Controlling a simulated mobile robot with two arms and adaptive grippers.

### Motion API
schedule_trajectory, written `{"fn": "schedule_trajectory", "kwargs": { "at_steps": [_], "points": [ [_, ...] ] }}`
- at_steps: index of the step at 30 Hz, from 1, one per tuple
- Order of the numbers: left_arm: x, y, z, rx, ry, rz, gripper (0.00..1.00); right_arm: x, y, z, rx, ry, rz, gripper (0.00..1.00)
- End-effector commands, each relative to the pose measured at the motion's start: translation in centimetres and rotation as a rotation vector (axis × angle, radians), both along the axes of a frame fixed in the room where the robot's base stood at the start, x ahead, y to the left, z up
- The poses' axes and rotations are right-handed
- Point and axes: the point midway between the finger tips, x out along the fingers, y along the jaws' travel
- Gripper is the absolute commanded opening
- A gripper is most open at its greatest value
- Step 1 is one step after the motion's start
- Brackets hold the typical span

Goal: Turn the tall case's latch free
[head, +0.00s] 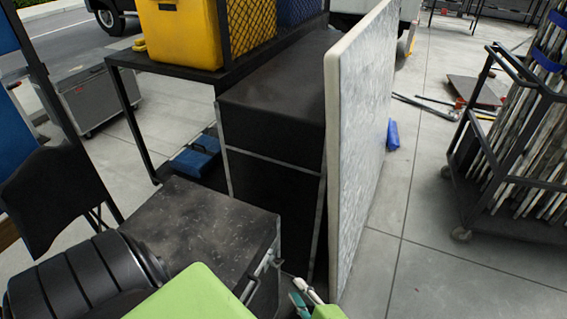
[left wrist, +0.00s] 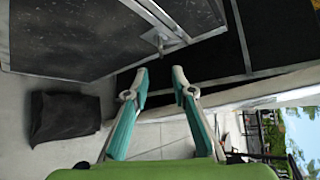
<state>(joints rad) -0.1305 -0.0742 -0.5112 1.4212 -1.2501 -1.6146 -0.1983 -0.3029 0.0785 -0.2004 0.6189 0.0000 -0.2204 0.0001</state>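A dark case with a scuffed top (head: 205,222) stands at the lower middle of the head view. It also fills the upper left of the left wrist view (left wrist: 80,35). A small metal latch (left wrist: 160,40) sticks out from its edge, and it shows on its right side in the head view (head: 263,266). My left gripper (left wrist: 160,76) is open, with nothing between its teal fingers, and its tips are just short of the latch. In the head view it is partly hidden (head: 304,298) beside the case. My right gripper is not in view.
A larger black case (head: 270,100) stands behind, with a pale upright panel (head: 355,150) against its right side. A yellow crate (head: 185,30) sits on a rack at the back. A cart of poles (head: 520,150) stands at right. The floor between panel and cart is mostly free.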

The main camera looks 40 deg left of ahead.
Motion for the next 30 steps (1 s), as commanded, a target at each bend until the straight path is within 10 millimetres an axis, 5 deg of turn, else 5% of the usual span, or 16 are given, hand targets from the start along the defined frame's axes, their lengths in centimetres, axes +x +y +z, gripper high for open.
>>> {"fn": "schedule_trajectory", "kwargs": {
  "at_steps": [19, 30],
  "points": [
    [3.7, 9.6, -4.3, 0.008, -0.002, 0.001, 0.24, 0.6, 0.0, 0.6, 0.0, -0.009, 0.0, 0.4],
    [4.6, 11.8, -5.5, 0.005, -0.002, 0.0, 0.24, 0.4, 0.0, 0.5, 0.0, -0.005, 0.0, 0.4]
  ]
}}
